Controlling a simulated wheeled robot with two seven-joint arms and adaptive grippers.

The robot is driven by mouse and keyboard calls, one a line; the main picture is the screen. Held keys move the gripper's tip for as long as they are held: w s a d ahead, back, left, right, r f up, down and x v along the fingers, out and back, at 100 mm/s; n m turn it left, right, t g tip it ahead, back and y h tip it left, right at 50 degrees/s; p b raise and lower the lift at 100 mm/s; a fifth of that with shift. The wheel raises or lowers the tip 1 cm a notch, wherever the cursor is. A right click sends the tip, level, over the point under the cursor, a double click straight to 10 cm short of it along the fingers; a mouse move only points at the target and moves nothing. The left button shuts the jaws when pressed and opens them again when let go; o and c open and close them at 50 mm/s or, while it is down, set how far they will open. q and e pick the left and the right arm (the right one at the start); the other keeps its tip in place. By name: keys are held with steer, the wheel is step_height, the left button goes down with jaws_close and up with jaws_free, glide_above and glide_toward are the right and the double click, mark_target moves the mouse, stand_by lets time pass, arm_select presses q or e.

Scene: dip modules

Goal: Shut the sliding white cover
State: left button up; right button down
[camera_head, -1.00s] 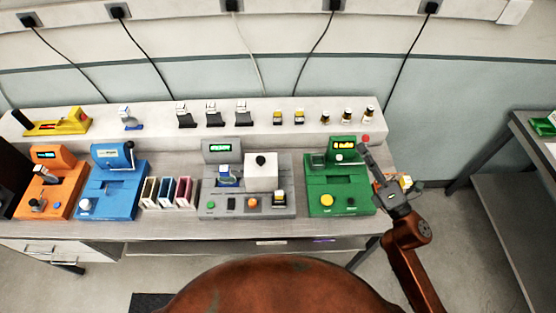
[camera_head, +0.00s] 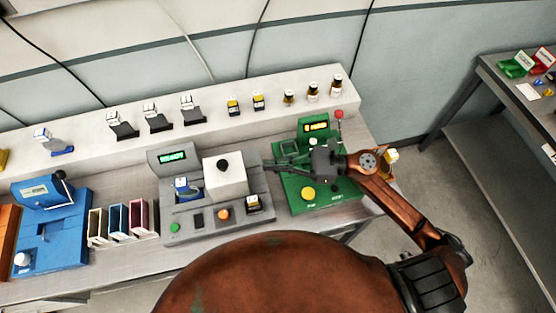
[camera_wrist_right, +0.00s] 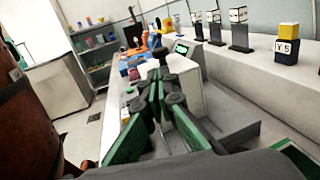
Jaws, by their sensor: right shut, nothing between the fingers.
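The sliding white cover (camera_head: 226,180) is a white block with a black knob on top. It sits on the grey machine (camera_head: 265,207), to the right of a slot that holds a blue-and-white module (camera_head: 187,190) in plain view. My right gripper (camera_head: 268,166) reaches in from the right, shut and empty, its fingertips close to the cover's right side. In the right wrist view the cover (camera_wrist_right: 190,92) shows just beyond the fingers (camera_wrist_right: 160,78); I cannot tell if they touch it. My left gripper is out of view.
The green machine (camera_head: 308,194) stands under my right wrist. The grey machine's front carries buttons and a small yellow-topped module (camera_head: 253,203). Coloured holders (camera_head: 120,222) and a blue machine (camera_head: 60,245) stand to the left. A raised shelf (camera_head: 210,122) with several modules and bottles runs behind.

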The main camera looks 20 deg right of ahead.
mark_target(240, 169)
steer(key=p+x, duration=0.1)
steer(key=x, duration=0.7)
steer(key=shift+w+a+p, duration=0.25)
steer(key=shift+a+p, duration=0.05)
steer(key=shift+p, duration=0.05)
steer(key=shift+a, duration=0.4)
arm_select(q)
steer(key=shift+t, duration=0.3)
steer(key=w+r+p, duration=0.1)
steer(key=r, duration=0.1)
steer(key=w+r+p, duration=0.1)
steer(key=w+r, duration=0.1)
arm_select(e)
steer(key=a, duration=1.4)
